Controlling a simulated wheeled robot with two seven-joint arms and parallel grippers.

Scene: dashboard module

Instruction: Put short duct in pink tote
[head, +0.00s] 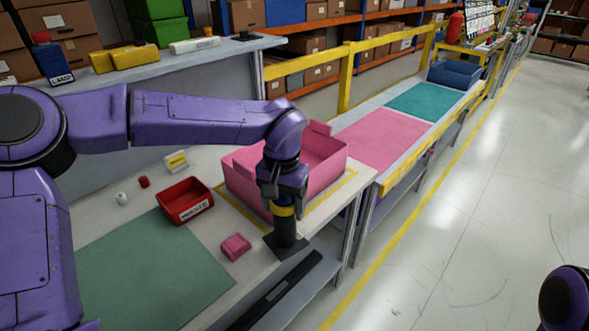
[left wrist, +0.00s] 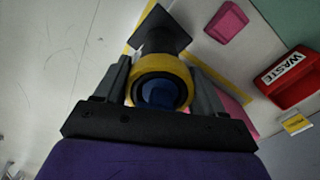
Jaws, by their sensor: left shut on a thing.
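The short duct (head: 286,235) is a dark piece with a yellow ring and a flat square black flange at its lower end. My left gripper (head: 284,203) is shut on it around the yellow ring and holds it upright. In the left wrist view the duct (left wrist: 161,88) sits between both fingers, open end facing the camera. The pink tote (head: 328,180) stands on the table just behind the gripper, which hides part of its near side. The duct is in front of the tote, by the table's front edge; I cannot tell whether its flange touches the table. My right gripper is out of view.
A small pink block (head: 236,247) lies left of the duct. A red waste bin (head: 185,203) and a green mat (head: 150,275) are further left. A yellow rail (head: 345,80) runs behind the tote.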

